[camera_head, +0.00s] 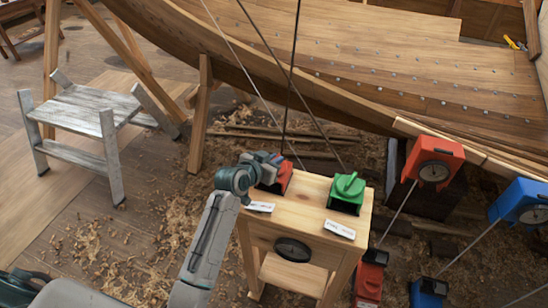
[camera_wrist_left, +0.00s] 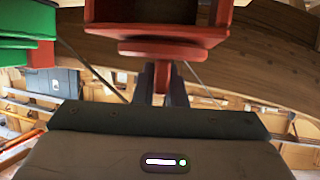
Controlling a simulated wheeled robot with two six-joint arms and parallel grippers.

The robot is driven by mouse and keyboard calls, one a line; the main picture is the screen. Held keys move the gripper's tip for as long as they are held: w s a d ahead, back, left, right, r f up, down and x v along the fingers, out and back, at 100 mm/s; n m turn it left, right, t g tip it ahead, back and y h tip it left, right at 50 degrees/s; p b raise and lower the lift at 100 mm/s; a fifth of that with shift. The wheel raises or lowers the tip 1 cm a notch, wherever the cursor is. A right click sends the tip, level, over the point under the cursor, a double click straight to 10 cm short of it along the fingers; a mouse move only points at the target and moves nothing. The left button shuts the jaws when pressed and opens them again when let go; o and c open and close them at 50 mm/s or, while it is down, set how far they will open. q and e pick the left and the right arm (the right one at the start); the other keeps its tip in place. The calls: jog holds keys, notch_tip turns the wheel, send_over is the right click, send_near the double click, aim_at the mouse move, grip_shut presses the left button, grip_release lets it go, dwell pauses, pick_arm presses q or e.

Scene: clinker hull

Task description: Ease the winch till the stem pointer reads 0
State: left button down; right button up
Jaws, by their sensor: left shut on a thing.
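A red winch (camera_head: 277,178) stands on the left of a wooden stand top, mostly hidden behind my left gripper (camera_head: 277,160). In the left wrist view the red winch (camera_wrist_left: 172,48) fills the top, and my left gripper (camera_wrist_left: 162,88) is shut on its narrow red handle. A green winch (camera_head: 347,194) with a green handle sits on the right of the stand; its green part also shows in the left wrist view (camera_wrist_left: 25,38). A dark round dial (camera_head: 293,249) is on the stand's front; its reading is too small to tell. My right gripper is not in view.
The wooden stand (camera_head: 312,205) carries two white labels, unreadable here. A red box with a dial (camera_head: 433,165) and a blue box with a dial (camera_head: 522,203) hang by the hull (camera_head: 330,60) on the right. A grey step stool (camera_head: 85,110) stands left. Shavings litter the floor.

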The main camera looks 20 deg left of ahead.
pick_arm(q)
jog(key=c, duration=1.5)
grip_release()
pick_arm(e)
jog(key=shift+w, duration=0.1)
pick_arm(q)
jog(key=b+v, duration=0.1)
jog(key=v, duration=0.9)
jog(key=shift+s+a+r+b, duration=0.1)
jog(key=shift+s+r+b, duration=0.05)
jog(key=shift+s+b, duration=0.25)
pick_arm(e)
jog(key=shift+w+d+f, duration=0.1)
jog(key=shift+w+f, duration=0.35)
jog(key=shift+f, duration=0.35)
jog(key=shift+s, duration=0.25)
